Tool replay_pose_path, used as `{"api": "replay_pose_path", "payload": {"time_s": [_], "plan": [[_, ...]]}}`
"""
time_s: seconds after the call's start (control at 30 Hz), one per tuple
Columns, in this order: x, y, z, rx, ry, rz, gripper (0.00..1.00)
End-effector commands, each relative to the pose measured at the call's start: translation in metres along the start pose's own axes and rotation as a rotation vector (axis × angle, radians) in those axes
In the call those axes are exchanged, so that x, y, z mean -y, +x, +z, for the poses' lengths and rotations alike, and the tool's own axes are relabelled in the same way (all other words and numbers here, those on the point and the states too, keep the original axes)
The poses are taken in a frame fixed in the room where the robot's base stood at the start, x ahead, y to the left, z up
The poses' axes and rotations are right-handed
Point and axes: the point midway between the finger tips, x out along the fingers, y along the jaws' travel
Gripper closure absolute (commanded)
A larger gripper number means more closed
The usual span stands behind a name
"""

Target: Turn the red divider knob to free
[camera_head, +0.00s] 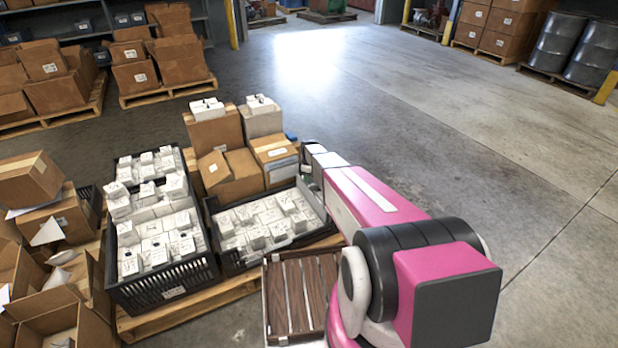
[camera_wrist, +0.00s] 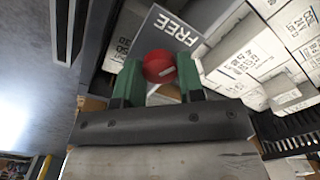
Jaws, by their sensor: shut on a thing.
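My gripper (camera_wrist: 158,72) has two green fingers, shut on the knob from both sides. A grey plate with the word FREE (camera_wrist: 176,27) lies just beyond the knob, its letters tilted and upside down in this view. In the head view my arm hides the knob and most of my gripper. The knob's exact turn angle cannot be told.
White labelled boxes (camera_wrist: 245,62) sit close beside the fingers in the wrist view. In the head view, black crates (camera_head: 165,288) of white boxes and brown cartons (camera_head: 215,130) stand on a pallet beside my arm. The floor (camera_head: 480,170) to the right is clear.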

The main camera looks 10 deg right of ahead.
Motion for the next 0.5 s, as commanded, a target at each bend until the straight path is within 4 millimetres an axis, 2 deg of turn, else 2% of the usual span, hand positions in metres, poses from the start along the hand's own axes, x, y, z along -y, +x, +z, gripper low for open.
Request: {"api": "replay_pose_path", "payload": {"time_s": [0.27, 0.3, 0.37, 0.4, 0.5], "plan": [[0.0001, -0.0003, 0.0003, 0.000, 0.000, 0.000, 0.88], [0.0001, -0.0003, 0.0003, 0.000, 0.000, 0.000, 0.61], [0.0001, -0.0003, 0.0003, 0.000, 0.000, 0.000, 0.42], [0.0000, -0.0002, 0.0002, 0.000, 0.001, 0.000, 0.39], [0.0001, -0.0002, 0.0002, 0.000, 0.001, 0.000, 0.39]]}}
